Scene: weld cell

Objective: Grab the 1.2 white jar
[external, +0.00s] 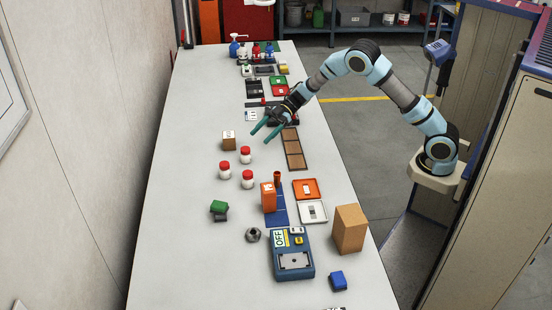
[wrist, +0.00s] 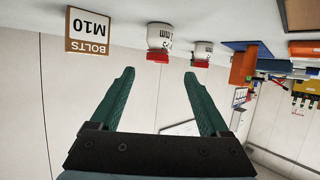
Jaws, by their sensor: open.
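Three white jars with red lids stand upright in a loose group in the external view: a far one (external: 245,155), a left one (external: 225,171) and a near one (external: 248,179). Their numbers are too small to read there. The wrist view is upside down and shows one jar (wrist: 160,38) ahead between the fingers and another (wrist: 202,49) to its right. Their labels end in "mm", but I cannot read which is 1.2. My gripper (external: 262,134) is open and empty, above the table just beyond the far jar; its green fingers (wrist: 160,74) touch nothing.
A cardboard box marked M10 BOLTS (wrist: 88,31) stands left of the jars; it also shows in the external view (external: 229,141). An orange box (external: 268,196) and a brown divided tray (external: 293,149) lie to the right. The table (external: 180,215) is clear left of the jars.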

